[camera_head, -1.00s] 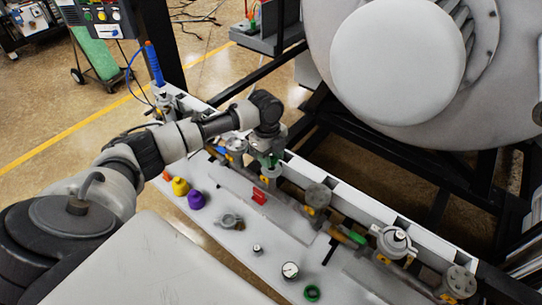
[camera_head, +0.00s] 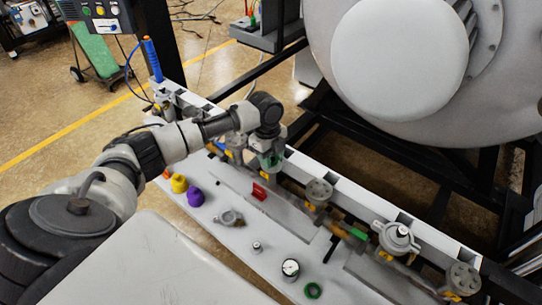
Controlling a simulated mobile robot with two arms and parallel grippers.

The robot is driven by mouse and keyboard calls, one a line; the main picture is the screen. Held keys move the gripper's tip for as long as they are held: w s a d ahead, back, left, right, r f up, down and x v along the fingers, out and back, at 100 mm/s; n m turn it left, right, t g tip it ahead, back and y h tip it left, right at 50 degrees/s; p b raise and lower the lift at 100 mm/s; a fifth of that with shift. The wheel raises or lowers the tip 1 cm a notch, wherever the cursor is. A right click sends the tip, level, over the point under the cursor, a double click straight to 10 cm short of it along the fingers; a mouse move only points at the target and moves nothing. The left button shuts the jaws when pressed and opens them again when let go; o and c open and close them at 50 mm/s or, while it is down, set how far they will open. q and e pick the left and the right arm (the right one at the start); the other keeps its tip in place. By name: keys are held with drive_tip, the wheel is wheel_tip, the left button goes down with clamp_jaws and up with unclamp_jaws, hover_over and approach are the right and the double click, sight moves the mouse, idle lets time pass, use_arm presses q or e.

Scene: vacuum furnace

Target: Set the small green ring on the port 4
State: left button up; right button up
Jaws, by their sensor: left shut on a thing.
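My left gripper (camera_head: 270,158) points down over the row of ports on the pipe line behind the bench. It is shut on a small green ring (camera_head: 269,162), which shows only in part between the fingers. The gripper and wrist hide the port beneath, so I cannot tell whether the ring touches it. Other ports in the row show a grey flanged port (camera_head: 318,192) to the right of the gripper and a wider one (camera_head: 396,238) further right. Port numbers are not readable. My right gripper is not in view.
On the white bench (camera_head: 215,245) lie another green ring (camera_head: 313,290), a round gauge (camera_head: 290,268), a grey clamp (camera_head: 229,218), and purple (camera_head: 195,197) and yellow (camera_head: 179,184) caps. A red handle (camera_head: 259,193) stands near the gripper. The large furnace door (camera_head: 400,75) is behind.

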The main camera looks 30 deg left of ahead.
use_arm(q)
drive_tip(key=o, duration=0.9)
drive_tip(key=shift+s+f, duration=0.1)
drive_tip(key=shift+s, duration=0.1)
drive_tip(key=shift+o, duration=0.3)
drive_tip(key=shift+w+f, duration=0.1)
drive_tip(key=shift+w, duration=0.2)
wheel_tip(320, 180, up, 11)
drive_tip(key=a+b, duration=0.1)
drive_tip(key=b, duration=0.1)
drive_tip(key=shift+a+f+b, duration=0.15)
drive_tip(key=shift+b, duration=0.15)
